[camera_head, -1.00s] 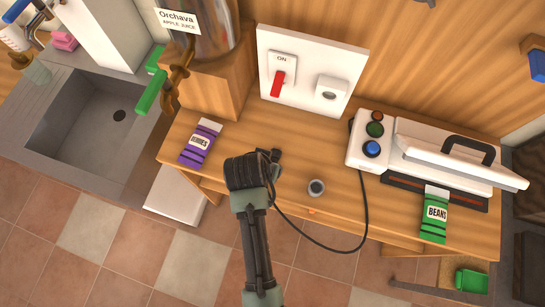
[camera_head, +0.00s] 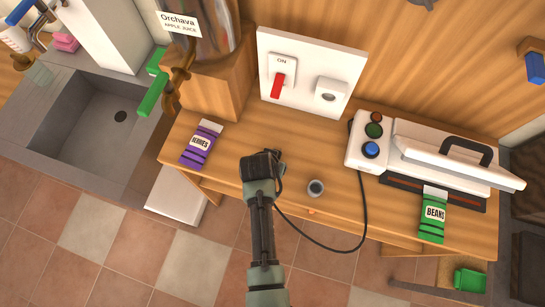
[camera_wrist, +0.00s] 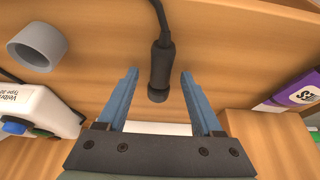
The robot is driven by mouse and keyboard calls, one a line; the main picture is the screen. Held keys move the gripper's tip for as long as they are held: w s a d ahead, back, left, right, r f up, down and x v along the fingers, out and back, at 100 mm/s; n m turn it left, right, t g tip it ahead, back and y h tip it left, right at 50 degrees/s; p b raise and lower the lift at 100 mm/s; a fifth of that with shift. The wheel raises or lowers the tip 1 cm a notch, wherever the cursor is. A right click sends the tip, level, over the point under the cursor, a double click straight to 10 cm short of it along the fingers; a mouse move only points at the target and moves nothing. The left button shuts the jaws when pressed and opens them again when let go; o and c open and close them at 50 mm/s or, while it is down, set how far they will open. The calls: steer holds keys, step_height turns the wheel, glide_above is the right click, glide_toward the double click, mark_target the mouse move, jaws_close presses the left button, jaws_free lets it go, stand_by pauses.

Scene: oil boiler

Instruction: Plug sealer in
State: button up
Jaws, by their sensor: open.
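The white sealer (camera_head: 365,152) with round buttons and a raised lid stands on the right of the wooden counter. Its black cable (camera_head: 365,215) loops off the front edge and back up toward my gripper (camera_head: 277,172). In the wrist view, the black plug (camera_wrist: 159,75) at the cable's end lies between the two blue fingers of my gripper (camera_wrist: 160,85). The fingers are open, with a gap on both sides of the plug. In the head view my wrist hides the plug. The socket (camera_head: 328,96) is on a white wall panel, right of a red switch (camera_head: 278,85) marked ON.
A purple berries packet (camera_head: 201,144) lies left of my gripper, and a grey ring-shaped cup (camera_head: 316,188) stands to its right. A green beans packet (camera_head: 434,214) lies at the sealer's front. The counter before the panel is clear.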

jaws_close()
steer(key=shift+r, duration=0.15)
stand_by(0.4)
step_height(320, 180, up, 10)
steer(key=shift+b, duration=0.3)
stand_by(0.4)
steer(key=w+d+r+p, duration=0.2)
steer(key=d+r+p, duration=0.1)
steer(key=d, duration=0.7)
steer(key=shift+d+r+g+p, duration=0.15)
steer(key=shift+d+g+p, duration=0.2)
steer(key=shift+p, duration=0.35)
